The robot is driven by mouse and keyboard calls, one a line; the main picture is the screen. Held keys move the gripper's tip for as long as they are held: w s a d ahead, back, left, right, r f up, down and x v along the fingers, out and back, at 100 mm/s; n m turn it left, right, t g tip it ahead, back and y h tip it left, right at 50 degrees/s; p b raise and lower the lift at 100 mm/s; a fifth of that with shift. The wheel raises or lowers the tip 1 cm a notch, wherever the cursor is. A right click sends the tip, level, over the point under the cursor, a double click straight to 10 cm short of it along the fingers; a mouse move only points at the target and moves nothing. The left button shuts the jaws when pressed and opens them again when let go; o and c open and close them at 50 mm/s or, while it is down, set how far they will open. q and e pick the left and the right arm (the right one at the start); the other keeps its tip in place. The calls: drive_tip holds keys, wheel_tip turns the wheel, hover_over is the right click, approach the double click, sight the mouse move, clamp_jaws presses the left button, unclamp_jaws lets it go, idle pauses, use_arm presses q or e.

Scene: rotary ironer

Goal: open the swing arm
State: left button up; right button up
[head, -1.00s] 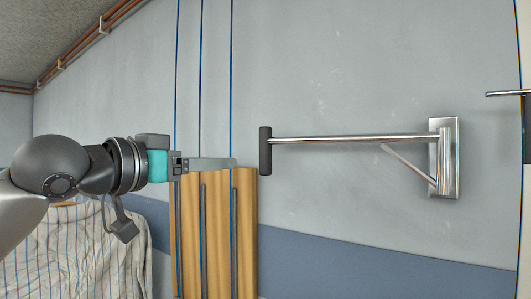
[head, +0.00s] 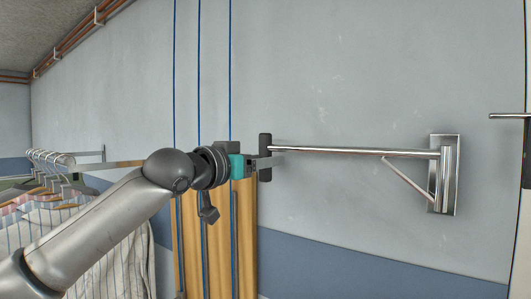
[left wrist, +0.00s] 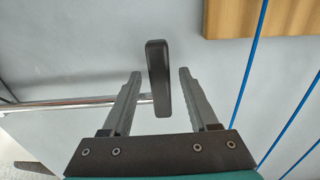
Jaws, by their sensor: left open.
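The swing arm (head: 350,151) is a chrome bar with a diagonal brace, running from a metal wall plate (head: 449,150) on the right to an upright black grip (head: 265,142) at its left end. My left gripper (head: 271,161) is at this grip, with a finger crossing in front of its middle. In the left wrist view, the open fingers (left wrist: 160,73) stand on either side of the black grip (left wrist: 158,60), with a visible gap on each side. The chrome bar (left wrist: 60,106) runs off left behind one finger. My right gripper is out of view.
Striped shirts hang from a rail (head: 122,164) at the left, partly behind my left arm. Yellow wooden slats (head: 219,235) and blue vertical lines are below and behind the gripper. A thin bar with a dark part (head: 510,116) shows at the right edge. The wall beneath the bar is clear.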

use_arm(q)
drive_tip(key=shift+w+d, duration=0.35)
drive_tip(key=shift+w, duration=0.15)
drive_tip(key=shift+c, duration=0.2)
clamp_jaws()
idle(1.1)
